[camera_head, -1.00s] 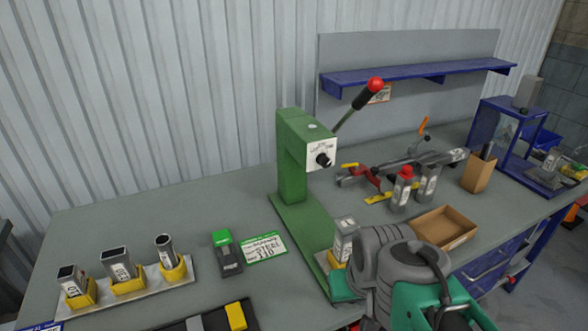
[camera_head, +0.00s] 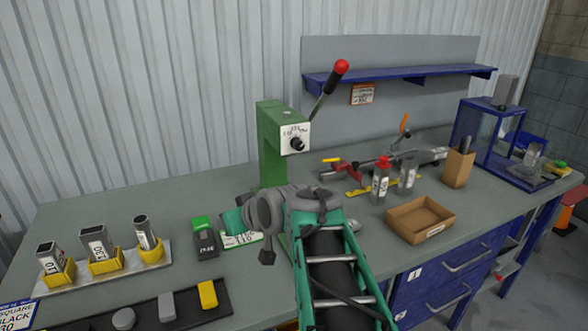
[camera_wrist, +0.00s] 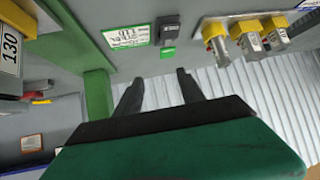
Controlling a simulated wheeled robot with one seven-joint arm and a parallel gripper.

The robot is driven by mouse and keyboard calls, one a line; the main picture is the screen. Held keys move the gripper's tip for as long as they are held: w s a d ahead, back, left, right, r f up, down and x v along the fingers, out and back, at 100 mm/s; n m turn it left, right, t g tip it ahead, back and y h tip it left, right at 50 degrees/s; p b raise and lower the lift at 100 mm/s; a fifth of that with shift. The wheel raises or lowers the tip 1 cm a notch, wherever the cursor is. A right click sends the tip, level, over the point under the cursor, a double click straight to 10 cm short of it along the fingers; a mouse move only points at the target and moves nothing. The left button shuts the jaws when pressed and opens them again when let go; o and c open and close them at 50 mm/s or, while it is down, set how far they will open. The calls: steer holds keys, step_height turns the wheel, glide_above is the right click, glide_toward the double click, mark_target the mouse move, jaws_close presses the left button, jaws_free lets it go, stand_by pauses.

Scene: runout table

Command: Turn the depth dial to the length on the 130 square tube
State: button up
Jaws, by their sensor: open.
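The green press (camera_head: 272,148) stands on the table with a red-knobbed lever. Its black depth dial (camera_head: 297,144) sits on a white marked plate on the head; I cannot read the setting surely. In the wrist view a tube labelled 130 (camera_wrist: 11,50) is at the left edge, beside a yellow holder; in the head view my arm hides the press's foot. My gripper (camera_wrist: 159,77) is open and empty, its two dark fingers apart over the table side of the press, away from the dial. The head view does not show its fingertips clearly.
Several tubes in yellow holders (camera_head: 68,271) stand at left. A green-topped block (camera_head: 204,236) and a green-edged card (camera_wrist: 127,36) lie near my gripper. A blue shelf (camera_head: 395,80) hangs behind.

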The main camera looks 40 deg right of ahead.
steer(key=d+r+m+t+h+b, duration=0.2)
steer(key=d+r+t+b, duration=0.2)
steer(key=d, duration=1)
steer(key=t+h+b, duration=0.1)
steer(key=t+h, duration=0.2)
glide_toward(300, 147)
steer(key=w, duration=0.1)
steer(key=p+x, duration=0.1)
steer(key=x, duration=0.6)
steer(key=shift+w+d+r, duration=0.1)
steer(key=shift+w+d, duration=0.3)
steer(key=shift+w, duration=0.2)
jaws_close()
